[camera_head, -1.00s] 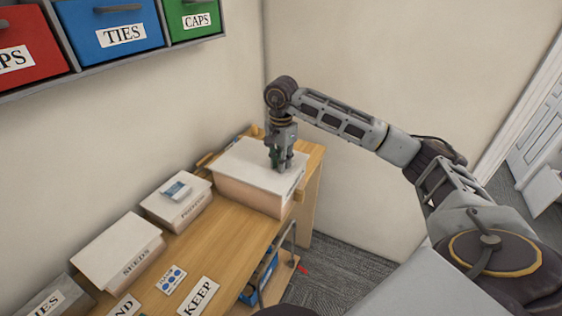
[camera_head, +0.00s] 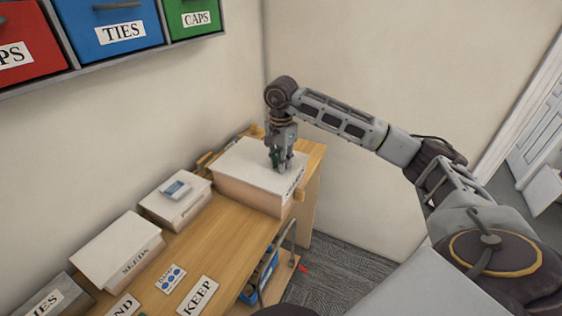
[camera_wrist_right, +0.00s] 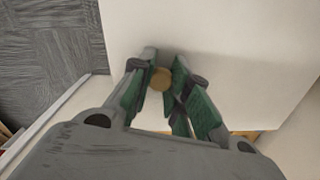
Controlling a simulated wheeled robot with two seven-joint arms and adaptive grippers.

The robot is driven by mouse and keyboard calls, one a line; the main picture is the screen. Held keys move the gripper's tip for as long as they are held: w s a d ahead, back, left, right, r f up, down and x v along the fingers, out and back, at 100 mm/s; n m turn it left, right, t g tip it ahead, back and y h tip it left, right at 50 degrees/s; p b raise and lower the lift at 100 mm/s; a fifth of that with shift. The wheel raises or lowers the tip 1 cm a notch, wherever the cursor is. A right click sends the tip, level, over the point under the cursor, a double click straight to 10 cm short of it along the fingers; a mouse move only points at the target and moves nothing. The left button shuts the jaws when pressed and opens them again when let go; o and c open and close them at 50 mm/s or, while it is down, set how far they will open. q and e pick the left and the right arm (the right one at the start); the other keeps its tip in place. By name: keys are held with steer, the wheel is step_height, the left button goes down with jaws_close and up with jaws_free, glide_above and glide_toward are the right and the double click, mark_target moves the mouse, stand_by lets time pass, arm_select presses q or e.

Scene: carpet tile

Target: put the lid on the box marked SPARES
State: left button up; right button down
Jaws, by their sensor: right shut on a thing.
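My right gripper (camera_head: 281,163) points down at the far end of the wooden bench, over a white lid (camera_head: 248,165). The lid sits over a cardboard-coloured box (camera_head: 245,194), whose side shows below it. In the right wrist view my right gripper (camera_wrist_right: 165,88) is shut on a small round tan knob (camera_wrist_right: 161,79) on the white lid (camera_wrist_right: 225,50). The label on the lid's right edge is too small and partly covered to read, so I cannot tell if this box is marked SPARES. My left gripper is not in view.
A lidded box (camera_head: 176,200) with a small blue-and-white item on top and a box marked SEEDS (camera_head: 115,250) stand along the wall. KEEP (camera_head: 198,297) and other cards lie at the bench front. A shelf of coloured bins (camera_head: 115,30) hangs above left. Carpet (camera_head: 335,272) lies right.

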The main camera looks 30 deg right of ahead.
steer(key=c, duration=1.3)
jaws_free()
steer(key=shift+r, duration=0.65)
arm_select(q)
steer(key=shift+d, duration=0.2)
arm_select(e)
steer(key=shift+r, duration=5.3)
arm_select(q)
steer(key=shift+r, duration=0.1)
arm_select(e)
steer(key=shift+r, duration=0.1)
arm_select(q)
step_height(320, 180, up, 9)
steer(key=p, duration=0.9)
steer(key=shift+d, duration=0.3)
arm_select(e)
steer(key=shift+r, duration=4.55)
arm_select(q)
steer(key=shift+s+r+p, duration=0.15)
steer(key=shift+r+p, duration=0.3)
steer(key=shift+p, duration=0.1)
arm_select(e)
steer(key=shift+r, duration=0.4)
